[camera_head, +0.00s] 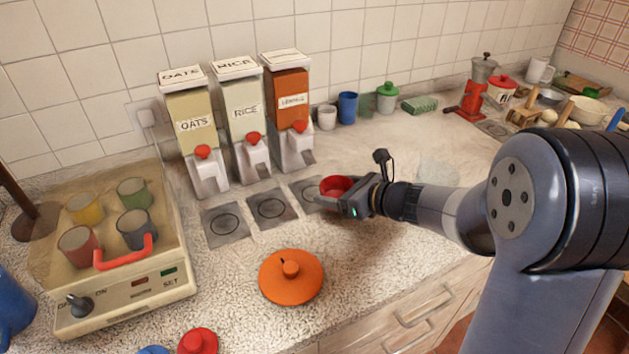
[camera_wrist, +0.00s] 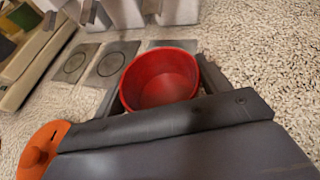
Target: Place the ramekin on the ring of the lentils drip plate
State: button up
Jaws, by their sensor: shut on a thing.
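The red ramekin (camera_head: 337,183) is held upright between the fingers of my gripper (camera_head: 332,193). In the wrist view the ramekin (camera_wrist: 160,80) is empty, with a dark finger on each side. The lentils drip plate (camera_head: 301,189) is a grey square with a ring, in front of the lentils dispenser (camera_head: 289,115). The ramekin and gripper overlap its right part in the head view. In the wrist view the ramekin hides most of that plate (camera_wrist: 174,43). I cannot tell whether the ramekin touches the plate or counter.
The rice drip plate (camera_head: 272,208) and oats drip plate (camera_head: 225,224) lie to the left. An orange lid (camera_head: 290,277) lies in front. A tray machine with several cups (camera_head: 115,250) stands at left. A white cup (camera_head: 327,117) and blue cup (camera_head: 347,107) stand behind.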

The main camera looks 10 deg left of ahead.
aim_at(324, 184)
jog(key=shift+w+a, duration=0.35)
jog(key=shift+a, duration=0.25)
jog(key=shift+w+a, duration=0.35)
jog(key=shift+a, duration=0.25)
jog(key=a, duration=0.1)
jog(key=w+a, duration=0.1)
jog(key=w+a+p, duration=0.1)
jog(key=a, duration=0.1)
jog(key=shift+d+f, duration=0.25)
jog(key=shift+f, duration=0.5)
jog(key=shift+f+b, duration=0.2)
jog(key=shift+b, duration=0.25)
jog(key=o, duration=1)
jog(key=shift+r, duration=0.1)
jog(key=shift+r, duration=0.1)
